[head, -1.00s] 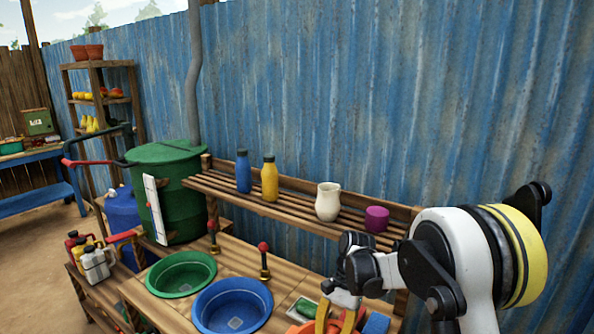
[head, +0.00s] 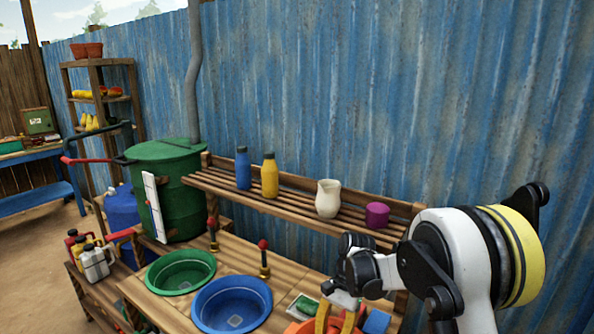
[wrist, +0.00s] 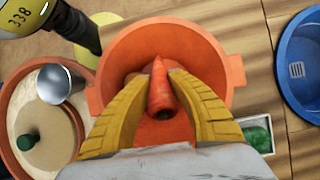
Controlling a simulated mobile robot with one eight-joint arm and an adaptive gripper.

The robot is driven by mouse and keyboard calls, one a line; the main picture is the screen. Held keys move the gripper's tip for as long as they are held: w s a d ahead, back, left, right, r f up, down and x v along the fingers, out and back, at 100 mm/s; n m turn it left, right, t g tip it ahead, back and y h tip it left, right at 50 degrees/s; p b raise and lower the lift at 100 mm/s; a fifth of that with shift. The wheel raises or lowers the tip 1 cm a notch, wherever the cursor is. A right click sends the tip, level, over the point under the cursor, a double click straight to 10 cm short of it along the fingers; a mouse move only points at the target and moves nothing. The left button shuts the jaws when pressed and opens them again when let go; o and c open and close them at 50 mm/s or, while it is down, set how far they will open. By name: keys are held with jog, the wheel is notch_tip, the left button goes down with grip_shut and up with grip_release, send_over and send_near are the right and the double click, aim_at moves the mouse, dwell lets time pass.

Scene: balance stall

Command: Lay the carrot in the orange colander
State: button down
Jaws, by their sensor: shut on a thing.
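In the wrist view, the carrot (wrist: 161,88) is held between the yellow fingers of my gripper (wrist: 160,88). Its tip points up in the picture, away from the wrist. The orange colander (wrist: 209,43) lies behind and around the carrot in this view, with the carrot over its opening. I cannot tell whether the carrot touches the colander's bottom. In the head view, my gripper (head: 338,320) is low at the bottom edge, over the orange colander (head: 300,328), which is mostly cut off. The carrot cannot be made out there.
A blue basin (head: 232,303) and a green basin (head: 181,271) sit left of my gripper on the bench. The shelf (head: 300,206) holding bottles and a jug stands behind.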

jog(key=shift+f+b, duration=1.15)
jog(key=shift+f, duration=0.45)
dwell(0.5)
jog(key=c, duration=1.2)
grip_release()
jog(key=shift+r, duration=0.1)
